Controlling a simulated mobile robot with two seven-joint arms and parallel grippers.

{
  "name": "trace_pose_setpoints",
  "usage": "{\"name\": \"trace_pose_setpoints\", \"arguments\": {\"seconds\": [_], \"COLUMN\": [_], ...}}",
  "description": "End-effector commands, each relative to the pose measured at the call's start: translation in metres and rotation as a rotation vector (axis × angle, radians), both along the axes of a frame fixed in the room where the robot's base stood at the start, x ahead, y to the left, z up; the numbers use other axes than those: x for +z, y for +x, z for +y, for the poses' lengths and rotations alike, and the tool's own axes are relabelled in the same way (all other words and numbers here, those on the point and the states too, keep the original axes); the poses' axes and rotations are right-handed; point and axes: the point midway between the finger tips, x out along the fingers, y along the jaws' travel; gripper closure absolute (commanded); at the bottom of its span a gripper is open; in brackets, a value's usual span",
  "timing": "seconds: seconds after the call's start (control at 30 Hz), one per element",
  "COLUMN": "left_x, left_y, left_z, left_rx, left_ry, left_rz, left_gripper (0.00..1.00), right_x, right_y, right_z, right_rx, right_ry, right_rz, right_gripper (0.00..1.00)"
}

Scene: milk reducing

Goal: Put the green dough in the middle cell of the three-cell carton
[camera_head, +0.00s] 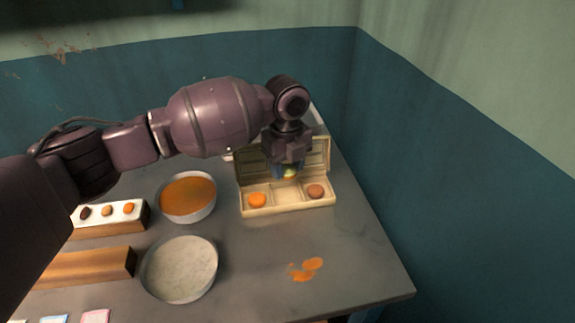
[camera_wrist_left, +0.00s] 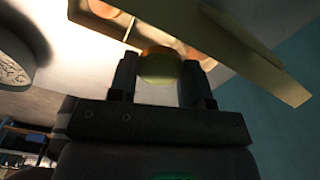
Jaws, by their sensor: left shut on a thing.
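The three-cell carton (camera_head: 263,211) stands open on the table, its lid raised at the back. An orange dough piece (camera_head: 257,200) lies in its left cell and a brown one (camera_head: 315,192) in its right cell. The middle cell (camera_head: 288,194) looks empty. My left gripper (camera_head: 289,172) points down over the middle of the carton, shut on the green dough (camera_head: 290,174). The dough is mostly hidden by the fingers in the head view. In the left wrist view the dough (camera_wrist_left: 160,67) sits between the two fingertips, looking yellow-green. My right gripper is not in view.
A bowl of orange liquid (camera_head: 187,194) and a bowl of pale contents (camera_head: 181,268) stand left of the carton. A white-topped tray (camera_head: 120,220) holds small dough pieces. A wooden block (camera_head: 92,268) lies near it. Orange smears (camera_head: 306,268) mark the otherwise clear front right of the table.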

Motion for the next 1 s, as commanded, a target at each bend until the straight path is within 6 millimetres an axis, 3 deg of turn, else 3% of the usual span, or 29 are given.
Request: {"name": "trace_pose_setpoints", "arguments": {"seconds": [0.6,1.0], "left_x": [-0.044,-0.055], "left_y": [0.000,0.000], "left_z": [0.000,0.000], "left_rx": [0.002,0.002], "left_ry": [0.001,0.000], "left_rz": [0.005,0.000], "left_gripper": [0.78,0.78], "right_x": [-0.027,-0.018], "right_y": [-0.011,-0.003], "right_z": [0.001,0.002], "right_rx": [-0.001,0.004], "right_ry": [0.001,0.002], "right_rz": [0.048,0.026], "right_gripper": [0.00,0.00]}}
